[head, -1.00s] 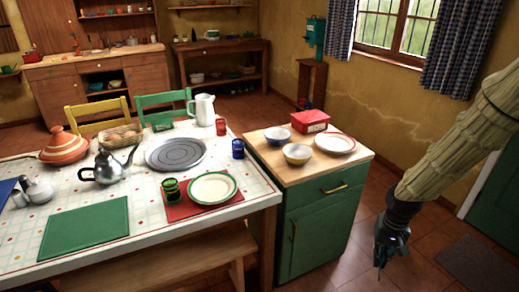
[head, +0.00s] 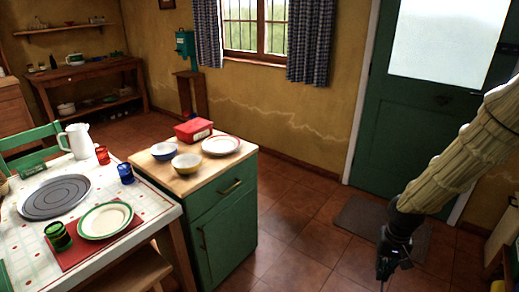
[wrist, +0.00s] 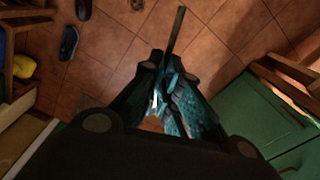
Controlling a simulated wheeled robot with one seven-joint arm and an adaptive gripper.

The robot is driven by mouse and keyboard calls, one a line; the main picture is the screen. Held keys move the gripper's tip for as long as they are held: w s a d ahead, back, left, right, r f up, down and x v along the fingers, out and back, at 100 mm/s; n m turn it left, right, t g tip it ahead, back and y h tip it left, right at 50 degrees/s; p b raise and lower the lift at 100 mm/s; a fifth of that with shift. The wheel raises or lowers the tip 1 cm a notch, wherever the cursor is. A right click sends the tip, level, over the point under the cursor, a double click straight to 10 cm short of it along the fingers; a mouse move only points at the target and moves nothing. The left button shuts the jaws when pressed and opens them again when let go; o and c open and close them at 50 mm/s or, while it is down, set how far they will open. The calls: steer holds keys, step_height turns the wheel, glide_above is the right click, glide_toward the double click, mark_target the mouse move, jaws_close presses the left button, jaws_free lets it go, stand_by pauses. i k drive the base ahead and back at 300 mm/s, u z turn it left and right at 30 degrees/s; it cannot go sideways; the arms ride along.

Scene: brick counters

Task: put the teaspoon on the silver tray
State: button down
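My gripper (head: 384,272) hangs over the floor at the right of the head view, right of the green cabinet and away from the table. In the wrist view its fingers (wrist: 163,75) are close together around a thin, dark, long thing, which looks like the handle of the teaspoon (wrist: 176,30). The spoon's bowl cannot be made out. A thin tip also shows below the gripper in the head view. No tray is clearly silver; a round grey ringed disc (head: 54,197) lies on the table, and I cannot tell whether it is the tray.
The table holds a white jug (head: 76,140), cups and a green-rimmed plate (head: 105,220).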

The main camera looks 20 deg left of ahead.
mark_target(60, 202)
steer(key=k, duration=0.55)
steer(key=u, duration=1.75)
